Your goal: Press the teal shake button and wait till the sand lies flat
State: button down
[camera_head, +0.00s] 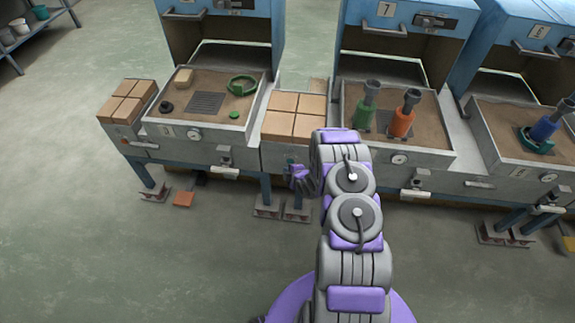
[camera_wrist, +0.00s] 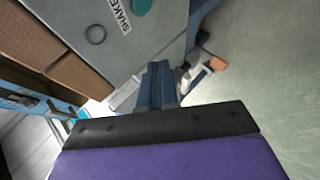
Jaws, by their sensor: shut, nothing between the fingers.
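The teal shake button (camera_wrist: 141,5) is at the top edge of the wrist view, partly cut off, on a grey metal panel beside a "SHAKE" label (camera_wrist: 116,14). My gripper (camera_head: 294,173) is shut and empty, in front of the panel below the middle bricks in the head view. In the wrist view its dark-edged purple finger (camera_wrist: 165,130) fills the bottom, apart from the button in the picture. Whether it touches the panel cannot be told. Sand (camera_head: 222,112) lies in the left box, looking mostly level; more sand (camera_head: 364,92) is in the middle box around green and orange tools.
The left box holds a green ring (camera_head: 242,85), a dark grate (camera_head: 205,102) and small pieces. Bricks (camera_head: 296,115) sit between the boxes, with more bricks (camera_head: 127,98) at far left. A right box holds a blue tool (camera_head: 544,128). The floor in front is mostly clear.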

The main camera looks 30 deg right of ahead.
aim_at(290, 162)
jog(key=shift+s+a+f+n+t, duration=0.5)
jog(key=shift+s+a+f+t, duration=0.7)
jog(key=shift+f, duration=2.1)
jog(key=w+d+b, duration=0.4)
jog(key=w+d, duration=0.2)
jog(key=w, duration=0.1)
jog(key=shift+y, duration=0.4)
jog(key=shift+d+f, duration=0.1)
jog(key=shift+d, duration=0.2)
